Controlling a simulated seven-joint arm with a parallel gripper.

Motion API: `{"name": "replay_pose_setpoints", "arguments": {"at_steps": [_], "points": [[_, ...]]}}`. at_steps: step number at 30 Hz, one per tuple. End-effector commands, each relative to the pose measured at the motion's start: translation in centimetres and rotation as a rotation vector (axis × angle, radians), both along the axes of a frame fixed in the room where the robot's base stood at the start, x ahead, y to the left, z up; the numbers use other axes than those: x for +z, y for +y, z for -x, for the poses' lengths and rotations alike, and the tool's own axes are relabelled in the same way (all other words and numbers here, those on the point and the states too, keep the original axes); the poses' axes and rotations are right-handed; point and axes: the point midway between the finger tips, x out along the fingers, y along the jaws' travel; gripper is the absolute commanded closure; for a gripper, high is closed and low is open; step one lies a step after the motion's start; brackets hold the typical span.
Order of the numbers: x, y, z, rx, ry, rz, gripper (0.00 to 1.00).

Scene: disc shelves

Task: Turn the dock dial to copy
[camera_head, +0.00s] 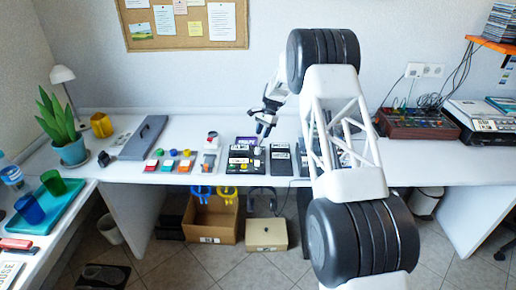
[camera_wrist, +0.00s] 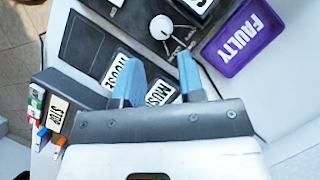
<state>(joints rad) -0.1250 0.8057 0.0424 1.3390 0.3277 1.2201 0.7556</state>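The dock is a black unit (camera_head: 231,167) on the table in the head view, with labels and small coloured buttons at its front. Its dial is a round white knob (camera_wrist: 161,27) with a pointer and marks around it, at the top of the wrist view. My gripper (camera_wrist: 158,62) has two blue-grey fingers standing apart with nothing between them. The dial lies just beyond the fingertips, and I see no contact. In the head view my gripper (camera_head: 261,136) is above the dock's right part. The dial setting's wording is not readable.
A purple tray marked FAULTY (camera_wrist: 238,35) lies beside the dock. Discs or cases labelled HOUSE (camera_wrist: 120,73) and MUSIC (camera_wrist: 160,93) lie near my fingers. A black case (camera_head: 281,160) is right of the dock.

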Motion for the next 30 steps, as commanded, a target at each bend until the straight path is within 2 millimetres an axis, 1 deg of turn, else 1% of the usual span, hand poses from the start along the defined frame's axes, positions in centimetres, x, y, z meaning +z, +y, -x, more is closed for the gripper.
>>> {"name": "replay_pose_setpoints", "arguments": {"at_steps": [11, 17, 23, 30], "points": [[-0.2, 0.0, 0.0, -0.001, 0.002, 0.0, 0.64], [-0.8, 0.2, 0.2, 0.0, 0.003, 0.0, 0.64], [-2.4, 0.7, 0.6, 0.001, 0.002, 0.001, 0.64], [-5.1, 1.5, 1.4, 0.001, 0.002, 0.001, 0.64]]}}
